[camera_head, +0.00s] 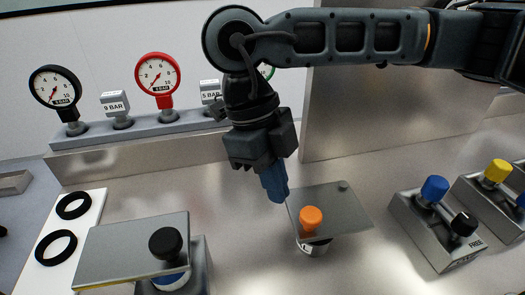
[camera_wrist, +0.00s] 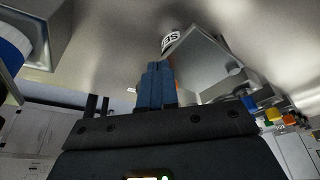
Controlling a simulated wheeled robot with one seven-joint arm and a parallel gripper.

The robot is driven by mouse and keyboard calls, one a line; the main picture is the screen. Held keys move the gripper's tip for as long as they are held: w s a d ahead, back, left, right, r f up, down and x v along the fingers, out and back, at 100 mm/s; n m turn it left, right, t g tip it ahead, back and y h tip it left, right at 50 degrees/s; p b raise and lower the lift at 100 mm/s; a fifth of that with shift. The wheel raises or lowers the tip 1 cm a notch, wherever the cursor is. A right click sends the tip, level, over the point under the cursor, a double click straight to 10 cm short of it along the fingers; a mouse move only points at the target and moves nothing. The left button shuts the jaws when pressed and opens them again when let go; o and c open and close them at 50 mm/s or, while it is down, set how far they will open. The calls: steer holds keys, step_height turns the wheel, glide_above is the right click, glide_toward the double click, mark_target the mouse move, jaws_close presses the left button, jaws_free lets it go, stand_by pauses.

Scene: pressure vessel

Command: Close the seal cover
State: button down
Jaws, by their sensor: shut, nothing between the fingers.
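A grey rectangular cover plate (camera_head: 345,198) with an orange knob (camera_head: 311,218) stands in the middle of the worktop, over a round part with a partly visible white label (camera_head: 306,247). In the wrist view the plate (camera_wrist: 208,65) is close beyond my fingertips, and a label (camera_wrist: 170,43) beginning "SE" shows near its edge. My gripper (camera_head: 274,187) points down with its blue fingers shut and empty. The fingertips are just left of the plate's left edge; I cannot tell whether they touch it. The fingers also show in the wrist view (camera_wrist: 157,85).
A second plate (camera_head: 130,248) with a black knob (camera_head: 165,243) stands on a block at front left. Two black rings (camera_head: 57,247) lie on a white board. Gauges (camera_head: 158,78) stand on a ledge behind. Valve blocks (camera_head: 435,230) with coloured knobs are at right.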

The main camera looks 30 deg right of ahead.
mark_target(302, 213)
steer(key=shift+s+d+f, duration=0.1)
steer(key=shift+s+d, duration=0.15)
steer(key=shift+s, duration=0.3)
steer(key=shift+s+d+f, duration=0.1)
steer(key=shift+s+d, duration=0.15)
steer(key=shift+s, duration=0.3)
steer(key=shift+s+d+f+n+b, duration=0.2)
steer(key=shift+s+n+b, duration=0.1)
steer(key=shift+s+b, duration=0.45)
steer(key=shift+s+r, duration=0.15)
steer(key=shift+s, duration=0.05)
